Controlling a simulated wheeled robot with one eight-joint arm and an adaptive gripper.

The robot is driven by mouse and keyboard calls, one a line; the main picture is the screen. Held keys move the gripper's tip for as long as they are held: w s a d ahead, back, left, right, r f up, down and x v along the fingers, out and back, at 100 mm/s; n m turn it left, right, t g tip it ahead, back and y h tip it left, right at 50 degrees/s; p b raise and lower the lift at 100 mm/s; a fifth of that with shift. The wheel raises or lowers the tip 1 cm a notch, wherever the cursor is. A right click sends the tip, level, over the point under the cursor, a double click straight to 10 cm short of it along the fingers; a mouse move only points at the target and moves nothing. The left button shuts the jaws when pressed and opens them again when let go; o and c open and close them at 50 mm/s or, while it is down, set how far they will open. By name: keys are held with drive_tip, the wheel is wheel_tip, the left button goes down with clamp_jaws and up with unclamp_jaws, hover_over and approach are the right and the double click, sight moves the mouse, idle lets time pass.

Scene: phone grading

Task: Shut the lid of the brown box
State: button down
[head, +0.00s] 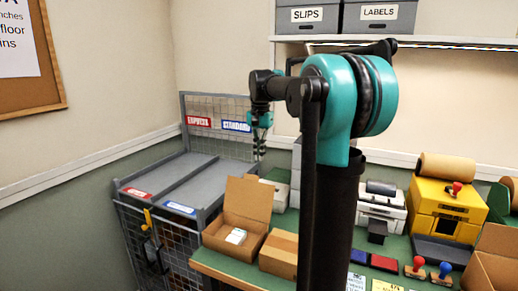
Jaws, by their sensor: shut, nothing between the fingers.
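The open brown box (223,238) stands on the left end of the green table, with a small white item (236,236) inside. Its lid (248,198) stands up at the back of the box, leaning slightly.
A closed brown box (279,255) sits just right of the open one. A grey sloped rack (170,181) with wire mesh stands behind left. Stamps (416,268), printers and a yellow machine (447,205) fill the right side. My arm hides the table's middle.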

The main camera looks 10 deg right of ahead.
drive_tip(key=shift+s+a+f, duration=0.4)
drive_tip(key=shift+s+f, duration=0.15)
drive_tip(key=shift+f, duration=0.15)
drive_tip(key=shift+s+a+f, duration=0.4)
drive_tip(key=shift+s+f, duration=0.15)
drive_tip(key=shift+f, duration=0.1)
drive_tip(key=shift+s+a+f, duration=0.4)
drive_tip(key=shift+s+f, duration=0.15)
drive_tip(key=shift+f, duration=0.15)
